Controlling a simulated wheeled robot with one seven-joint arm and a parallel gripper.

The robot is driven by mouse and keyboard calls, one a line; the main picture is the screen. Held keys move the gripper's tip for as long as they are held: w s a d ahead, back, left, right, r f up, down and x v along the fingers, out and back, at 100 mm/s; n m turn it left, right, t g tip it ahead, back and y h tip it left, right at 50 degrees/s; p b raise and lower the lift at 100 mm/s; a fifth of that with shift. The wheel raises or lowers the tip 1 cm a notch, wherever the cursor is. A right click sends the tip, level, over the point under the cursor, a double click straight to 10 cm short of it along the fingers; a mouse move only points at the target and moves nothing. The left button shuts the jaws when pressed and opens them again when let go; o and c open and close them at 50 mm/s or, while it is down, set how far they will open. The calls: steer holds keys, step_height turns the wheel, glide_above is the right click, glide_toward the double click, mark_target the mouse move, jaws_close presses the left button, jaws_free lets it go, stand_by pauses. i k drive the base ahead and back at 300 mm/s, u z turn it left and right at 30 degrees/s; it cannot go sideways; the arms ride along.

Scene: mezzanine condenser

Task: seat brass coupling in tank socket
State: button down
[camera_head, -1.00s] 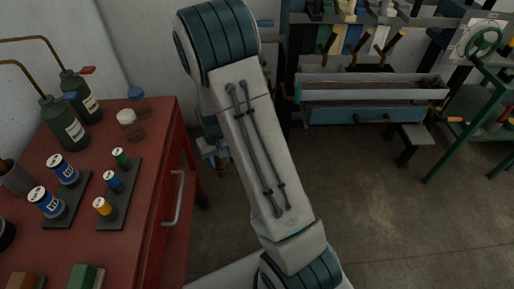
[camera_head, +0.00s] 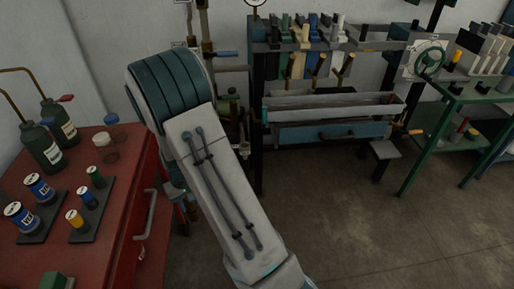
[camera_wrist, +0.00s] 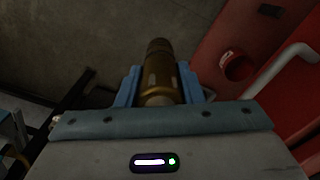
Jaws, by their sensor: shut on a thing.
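The brass coupling (camera_wrist: 159,70) is a stepped brass cylinder in the wrist view. It sits between the blue fingers of my gripper (camera_wrist: 158,88), which are shut on it. It points away from the wrist, with floor behind it. In the head view my arm hides the gripper and the coupling. I cannot make out the tank socket for certain in either view.
A red cabinet (camera_head: 99,248) with bottles and cans stands at left; its red side and handle (camera_wrist: 285,68) are close at right in the wrist view. A workbench with a blue drawer (camera_head: 330,134) and a green table (camera_head: 470,92) stand at the back. Floor (camera_head: 400,215) at right is clear.

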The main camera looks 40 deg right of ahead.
mark_target(245, 152)
steer(key=z, duration=0.85)
steer(key=i, duration=1.5)
steer(key=z, duration=0.1)
